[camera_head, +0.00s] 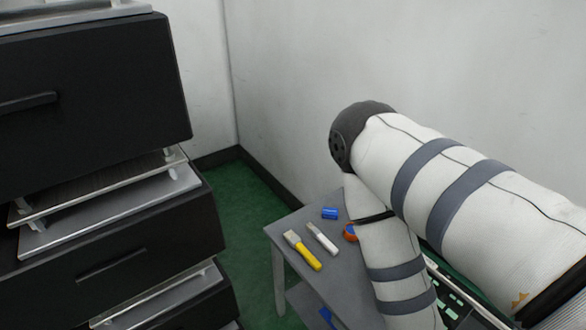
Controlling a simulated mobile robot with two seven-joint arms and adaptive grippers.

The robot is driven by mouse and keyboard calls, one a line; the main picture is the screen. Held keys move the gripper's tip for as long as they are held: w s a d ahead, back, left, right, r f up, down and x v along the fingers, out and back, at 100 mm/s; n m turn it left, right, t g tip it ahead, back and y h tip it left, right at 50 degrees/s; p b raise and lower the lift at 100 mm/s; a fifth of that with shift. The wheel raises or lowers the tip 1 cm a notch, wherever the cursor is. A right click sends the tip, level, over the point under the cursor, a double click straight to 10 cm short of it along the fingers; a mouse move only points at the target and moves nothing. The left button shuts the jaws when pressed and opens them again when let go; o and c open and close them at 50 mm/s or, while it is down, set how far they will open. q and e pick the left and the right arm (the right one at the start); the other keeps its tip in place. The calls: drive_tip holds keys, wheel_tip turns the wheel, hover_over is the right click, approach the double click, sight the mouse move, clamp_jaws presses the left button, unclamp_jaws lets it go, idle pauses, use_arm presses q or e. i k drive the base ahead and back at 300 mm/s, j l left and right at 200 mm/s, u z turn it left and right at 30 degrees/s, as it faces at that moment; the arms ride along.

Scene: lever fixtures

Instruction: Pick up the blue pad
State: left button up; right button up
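A small blue block-like item (330,213) lies near the back edge of the grey side table (282,234); it may be the blue pad. Another blue item (327,315) shows partly on the table's lower shelf, too cut off to identify. My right arm comes in from the right, bends at its elbow and runs down in front of the table's right part to the bottom edge. Its gripper is outside the view. My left arm and gripper do not show.
A yellow-handled tool (304,252), a white-handled tool (323,239) and an orange and blue ring (350,232) lie on the table. The ring is close to my forearm in the picture. A dark drawer cabinet (110,245) with open drawers stands left. White walls are behind.

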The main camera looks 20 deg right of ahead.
sight(328, 212)
drive_tip(key=z, duration=1.15)
drive_tip(key=j+z, duration=0.15)
drive_tip(key=z, duration=0.2)
drive_tip(key=j+z, duration=0.1)
drive_tip(key=z, duration=0.2)
drive_tip(key=k, duration=0.05)
